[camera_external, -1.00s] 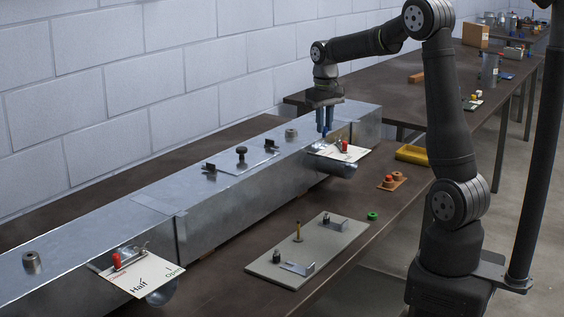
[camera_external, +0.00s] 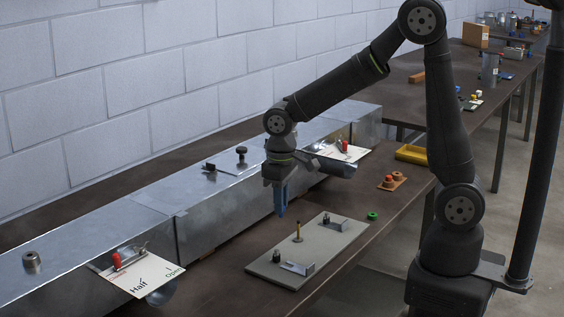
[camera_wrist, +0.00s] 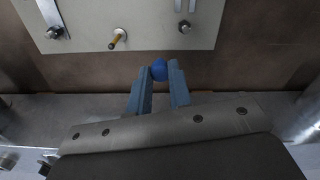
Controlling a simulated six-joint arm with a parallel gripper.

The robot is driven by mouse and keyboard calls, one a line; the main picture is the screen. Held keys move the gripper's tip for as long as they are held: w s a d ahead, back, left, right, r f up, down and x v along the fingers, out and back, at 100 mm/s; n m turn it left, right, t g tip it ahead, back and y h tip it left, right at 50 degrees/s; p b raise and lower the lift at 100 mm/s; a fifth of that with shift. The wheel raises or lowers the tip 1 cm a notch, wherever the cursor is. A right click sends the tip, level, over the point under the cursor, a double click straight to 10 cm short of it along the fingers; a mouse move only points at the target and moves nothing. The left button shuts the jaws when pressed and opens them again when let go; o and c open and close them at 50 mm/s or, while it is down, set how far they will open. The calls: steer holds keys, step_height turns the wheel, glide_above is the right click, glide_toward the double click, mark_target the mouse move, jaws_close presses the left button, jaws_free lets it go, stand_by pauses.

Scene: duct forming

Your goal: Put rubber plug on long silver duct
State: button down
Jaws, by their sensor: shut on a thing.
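The long silver duct (camera_external: 215,205) runs diagonally along the table at the left. Its top carries a short round metal collar (camera_external: 32,262) near the front and a black knob (camera_external: 241,155) further back. My gripper (camera_external: 281,212) points down beside the duct, on the side of the grey board, above the table. In the wrist view my gripper (camera_wrist: 159,75) is shut on a small round blue plug (camera_wrist: 159,69), held at the fingertips. The plug's lower part is hidden by the fingers, and I cannot tell its material.
A grey board (camera_external: 305,255) with a peg and metal brackets lies just right of my gripper. Cards with red handles (camera_external: 142,271) (camera_external: 343,151) stick out from the duct's side. A green ring (camera_external: 372,216) and a yellow tray (camera_external: 412,153) lie further right.

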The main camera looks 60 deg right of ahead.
steer(key=shift+s+a+f, duration=0.2)
steer(key=shift+s+a, duration=0.05)
steer(key=shift+a, duration=0.2)
steer(key=a+f, duration=0.2)
steer(key=a, duration=0.1)
steer(key=a+f, duration=0.2)
steer(key=a, duration=0.2)
steer(key=a+f, duration=0.3)
steer(key=a, duration=0.1)
steer(key=shift+s+a, duration=0.15)
steer(key=shift+f, duration=1.95)
steer(key=shift+f, duration=0.2)
steer(key=c, duration=1.3)
jaws_free()
steer(key=shift+r, duration=0.1)
